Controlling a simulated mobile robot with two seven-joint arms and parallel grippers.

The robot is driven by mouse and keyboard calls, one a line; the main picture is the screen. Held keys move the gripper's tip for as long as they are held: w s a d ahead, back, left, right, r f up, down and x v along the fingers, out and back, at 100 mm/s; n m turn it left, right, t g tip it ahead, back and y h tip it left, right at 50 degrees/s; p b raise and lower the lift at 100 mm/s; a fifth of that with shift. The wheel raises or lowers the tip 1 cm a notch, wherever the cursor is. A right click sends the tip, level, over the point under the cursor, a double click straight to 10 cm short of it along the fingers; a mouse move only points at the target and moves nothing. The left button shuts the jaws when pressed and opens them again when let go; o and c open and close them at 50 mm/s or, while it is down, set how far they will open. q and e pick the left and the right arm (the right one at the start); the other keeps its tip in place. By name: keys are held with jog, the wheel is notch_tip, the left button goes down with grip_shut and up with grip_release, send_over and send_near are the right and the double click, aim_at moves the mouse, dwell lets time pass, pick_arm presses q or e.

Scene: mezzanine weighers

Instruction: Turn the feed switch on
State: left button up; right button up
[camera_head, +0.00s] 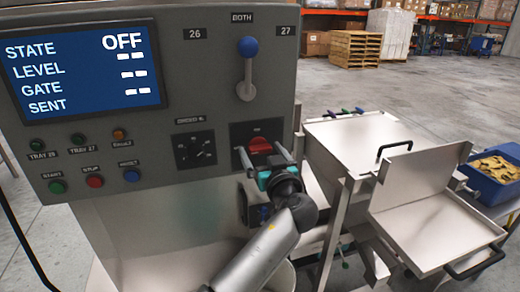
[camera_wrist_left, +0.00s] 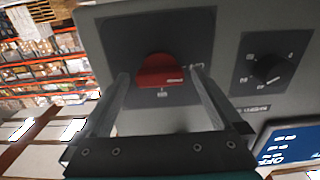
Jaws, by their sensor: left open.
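The feed switch (camera_head: 260,145) is a red rotary knob on a dark square plate at the lower right of the grey panel. It also shows in the left wrist view (camera_wrist_left: 160,71), between and just beyond my finger tips. My left gripper (camera_head: 264,158) is in front of the knob with its fingers open, one on each side. I cannot tell whether the fingers touch the knob. The panel screen (camera_head: 83,68) reads STATE OFF, with dashes for LEVEL, GATE and SENT. My right gripper is not in view.
A black dial (camera_head: 195,149) sits left of the red knob. A blue-topped lever (camera_head: 247,70) stands above it, marked BOTH. Several coloured buttons are at the panel's left. Metal weigher trays (camera_head: 430,235) and a blue crate (camera_head: 495,187) of yellowish pieces stand right.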

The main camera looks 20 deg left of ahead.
pick_arm(q)
jog(key=shift+d, duration=0.1)
jog(key=shift+c, duration=0.2)
jog(key=shift+c, duration=0.9)
jog(key=c, duration=1.1)
